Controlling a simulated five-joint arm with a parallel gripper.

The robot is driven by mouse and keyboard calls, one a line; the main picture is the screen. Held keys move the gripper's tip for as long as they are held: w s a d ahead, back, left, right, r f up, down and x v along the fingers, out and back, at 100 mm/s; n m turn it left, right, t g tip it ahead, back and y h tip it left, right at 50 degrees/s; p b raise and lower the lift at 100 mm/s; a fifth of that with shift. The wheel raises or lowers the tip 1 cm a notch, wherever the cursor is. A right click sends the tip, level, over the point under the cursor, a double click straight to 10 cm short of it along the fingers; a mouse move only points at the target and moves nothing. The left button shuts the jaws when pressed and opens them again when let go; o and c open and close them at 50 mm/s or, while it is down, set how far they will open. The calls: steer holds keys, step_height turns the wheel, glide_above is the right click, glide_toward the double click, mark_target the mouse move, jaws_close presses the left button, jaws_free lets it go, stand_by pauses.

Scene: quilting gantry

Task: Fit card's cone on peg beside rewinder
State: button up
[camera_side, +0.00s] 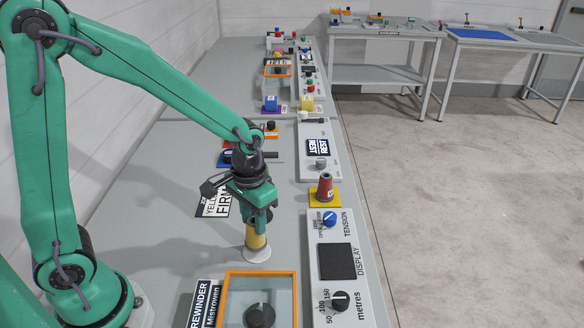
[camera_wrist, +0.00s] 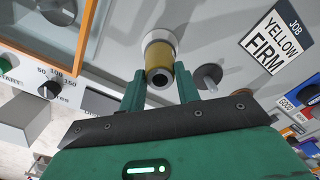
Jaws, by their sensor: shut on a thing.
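The job card (camera_side: 213,205) reads YELLOW FIRM, and it also shows in the wrist view (camera_wrist: 275,40). My gripper (camera_side: 258,225) points down and is shut on the yellow cone (camera_side: 256,241), near the rewinder (camera_side: 232,274) with its orange frame. The cone is upright above a white round disc (camera_side: 257,255). In the wrist view the yellow cone (camera_wrist: 160,60) stands between my fingers (camera_wrist: 160,88), with the white disc (camera_wrist: 148,38) around its far end. I cannot tell whether the cone rests fully down, and no peg shows under it. A bare peg on a grey disc (camera_wrist: 208,77) stands beside it.
A panel with a blue tension dial (camera_side: 330,219), a dark display (camera_side: 337,261) and a metres dial (camera_side: 340,301) runs along the bench edge. More coloured items stand farther back. The bench left of the cone is clear.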

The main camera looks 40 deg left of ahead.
mark_target(253, 221)
steer(key=shift+f, duration=1.35)
steer(key=o, duration=1.2)
steer(key=shift+c, duration=0.2)
steer(key=shift+r, duration=0.15)
steer(key=shift+r, duration=3.75)
steer(key=shift+r, duration=0.1)
